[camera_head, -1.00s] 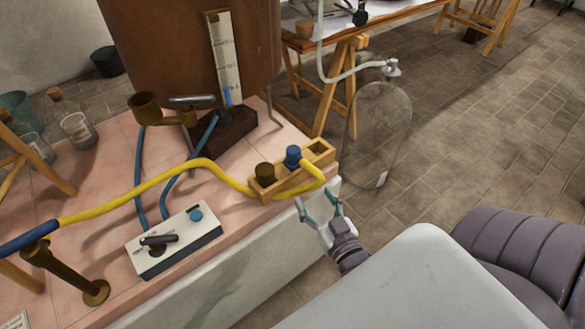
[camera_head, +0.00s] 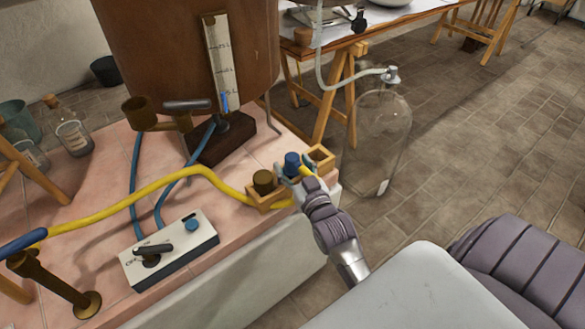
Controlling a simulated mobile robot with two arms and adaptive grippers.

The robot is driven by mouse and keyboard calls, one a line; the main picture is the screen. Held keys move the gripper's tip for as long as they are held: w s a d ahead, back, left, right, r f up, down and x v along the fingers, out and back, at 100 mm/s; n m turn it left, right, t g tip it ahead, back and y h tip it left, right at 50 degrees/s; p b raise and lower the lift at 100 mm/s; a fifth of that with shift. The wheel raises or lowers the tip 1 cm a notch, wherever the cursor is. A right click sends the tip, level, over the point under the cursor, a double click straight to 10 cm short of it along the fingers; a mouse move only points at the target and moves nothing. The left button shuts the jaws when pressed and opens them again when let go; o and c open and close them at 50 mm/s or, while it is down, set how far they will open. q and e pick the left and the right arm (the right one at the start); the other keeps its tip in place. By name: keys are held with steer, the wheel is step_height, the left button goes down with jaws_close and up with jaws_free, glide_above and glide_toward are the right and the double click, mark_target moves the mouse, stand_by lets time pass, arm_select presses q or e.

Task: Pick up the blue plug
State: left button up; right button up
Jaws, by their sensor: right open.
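The blue plug (camera_head: 292,161) stands upright in the small wooden rack (camera_head: 322,158) at the right edge of the pink tiled bench. My right gripper (camera_head: 292,172) is at the rack, its fingers on either side of the plug, and it is open. The gripper's body hides part of the rack, so I cannot tell whether a finger touches the plug. A brown plug (camera_head: 263,181) sits in the rack just left of the blue one. My left gripper is not in view.
A yellow hose (camera_head: 130,197) runs across the bench to the rack. A white switch box (camera_head: 168,250) with a blue button lies in front. A large brown tank (camera_head: 180,50) stands behind. A glass bottle (camera_head: 380,140) stands right of the bench.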

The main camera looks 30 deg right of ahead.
mark_target(292, 156)
steer(key=shift+w, duration=0.25)
steer(key=c, duration=1.2)
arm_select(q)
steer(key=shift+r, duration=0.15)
arm_select(e)
jaws_close()
steer(key=shift+r, duration=0.15)
steer(key=shift+r, duration=0.15)
step_height(292, 156, up, 4)
steer(key=shift+p, duration=0.9)
arm_select(q)
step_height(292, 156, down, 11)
steer(key=p, duration=0.1)
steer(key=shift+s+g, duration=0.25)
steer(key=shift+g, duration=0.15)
arm_select(e)
steer(key=w+d+r, duration=0.6)
steer(key=d, duration=0.4)
steer(key=shift+r, duration=0.2)
